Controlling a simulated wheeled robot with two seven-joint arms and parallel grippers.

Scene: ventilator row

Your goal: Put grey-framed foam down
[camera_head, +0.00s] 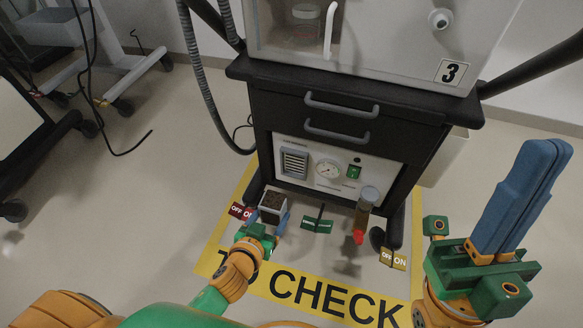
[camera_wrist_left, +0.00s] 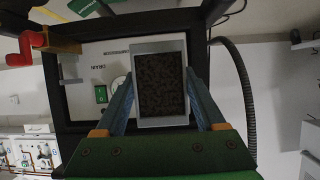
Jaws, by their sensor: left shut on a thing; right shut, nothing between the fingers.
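The grey-framed foam (camera_head: 271,204) is a small light-grey rectangular frame around dark porous foam. My left gripper (camera_head: 280,217) is shut on it and holds it in front of the lower left of ventilator 3 (camera_head: 349,133). The foam (camera_wrist_left: 160,88) also shows in the left wrist view, face on, between the two blue fingers. Whether it touches anything below is hidden. My right gripper (camera_head: 545,155) is shut and empty at the right, its blue fingers together and pointing up.
The ventilator's panel has a grey louvred vent (camera_head: 294,163), a gauge (camera_head: 328,171) and a green switch (camera_head: 353,171). Yellow "TO CHECK" floor marking (camera_head: 333,298) lies in front.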

